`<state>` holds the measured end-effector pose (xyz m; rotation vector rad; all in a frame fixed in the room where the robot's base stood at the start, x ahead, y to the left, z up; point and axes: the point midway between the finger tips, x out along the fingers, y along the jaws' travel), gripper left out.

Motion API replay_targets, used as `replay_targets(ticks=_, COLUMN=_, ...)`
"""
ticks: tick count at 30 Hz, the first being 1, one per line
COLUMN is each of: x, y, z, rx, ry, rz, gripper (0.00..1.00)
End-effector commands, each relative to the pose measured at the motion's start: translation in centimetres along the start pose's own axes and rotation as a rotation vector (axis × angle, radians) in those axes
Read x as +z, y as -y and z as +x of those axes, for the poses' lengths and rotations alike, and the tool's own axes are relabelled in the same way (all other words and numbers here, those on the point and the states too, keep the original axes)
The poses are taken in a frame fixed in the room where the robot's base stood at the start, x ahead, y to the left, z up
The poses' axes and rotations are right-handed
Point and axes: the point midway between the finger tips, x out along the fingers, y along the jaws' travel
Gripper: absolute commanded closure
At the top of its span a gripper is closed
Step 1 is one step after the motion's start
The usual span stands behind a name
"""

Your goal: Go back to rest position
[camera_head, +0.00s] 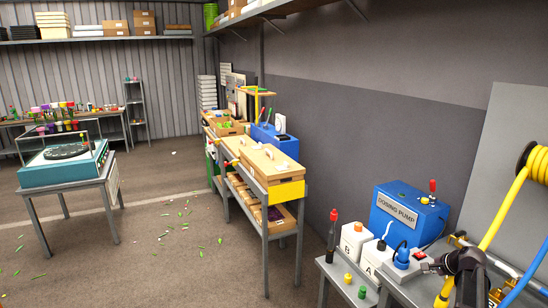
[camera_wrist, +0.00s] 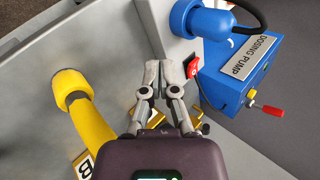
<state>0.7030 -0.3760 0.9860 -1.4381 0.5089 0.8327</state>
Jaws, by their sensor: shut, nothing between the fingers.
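My gripper (camera_wrist: 160,72) shows in the middle of the wrist view, its two grey fingers together and nothing between them. It is over the grey bench, beside a white socket block with a red switch (camera_wrist: 192,67). A blue plug (camera_wrist: 204,18) sits by that block; it also shows in the head view (camera_head: 402,254). The blue dosing pump (camera_wrist: 236,60) is to the right of the fingers, apart from them. In the head view a dark part of my arm is at the lower right, and the fingertips are hard to make out there.
A yellow hose (camera_wrist: 72,88) stands close left of my gripper; a hose coil (camera_head: 535,162) hangs on the grey panel. White bottles (camera_head: 354,240) stand left of the dosing pump (camera_head: 405,215). A turntable table (camera_head: 75,185) stands at left. Open floor with scattered leaves lies between.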

Motion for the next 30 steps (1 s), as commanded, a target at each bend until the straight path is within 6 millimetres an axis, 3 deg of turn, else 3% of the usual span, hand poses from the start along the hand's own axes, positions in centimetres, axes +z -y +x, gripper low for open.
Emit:
replay_targets(ticks=8, x=7.0, y=-0.6, z=1.8, rx=0.096, ry=0.055, rz=-0.180, gripper=1.00)
replay_targets(ticks=17, x=17.6, y=-2.7, z=3.5, rx=0.254, ry=0.149, rz=-0.497, gripper=1.00)
replay_targets(ticks=30, x=30.6, y=-7.7, z=3.0, rx=0.470, ry=0.291, rz=-0.956, gripper=1.00)
